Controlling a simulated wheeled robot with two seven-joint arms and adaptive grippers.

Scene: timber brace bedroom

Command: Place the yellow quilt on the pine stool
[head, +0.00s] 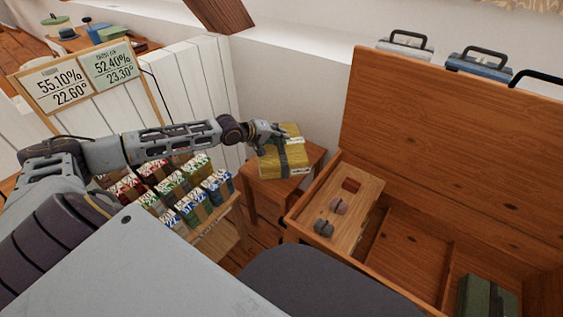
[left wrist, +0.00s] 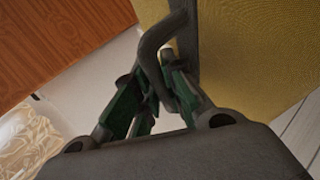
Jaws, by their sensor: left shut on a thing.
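The yellow quilt (head: 287,163) is a folded, boxy bundle with a dark strap and handle. It appears over the top of the pine stool (head: 262,184), upright; I cannot tell whether it rests fully on it. My left gripper (head: 268,138) is at the quilt's upper left side, shut on its handle. In the left wrist view, the dark handle loop passes at the fingers (left wrist: 152,100), and the yellow quilt (left wrist: 250,55) fills the upper right. My right gripper is not in view.
An open wooden chest (head: 420,150) stands right of the stool, with a small tray (head: 345,205) and a green bundle (head: 487,297) inside. A rack of colourful bundles (head: 175,190) is left of the stool. A sign board (head: 85,75) stands farther back. Cases (head: 480,66) stand behind the chest.

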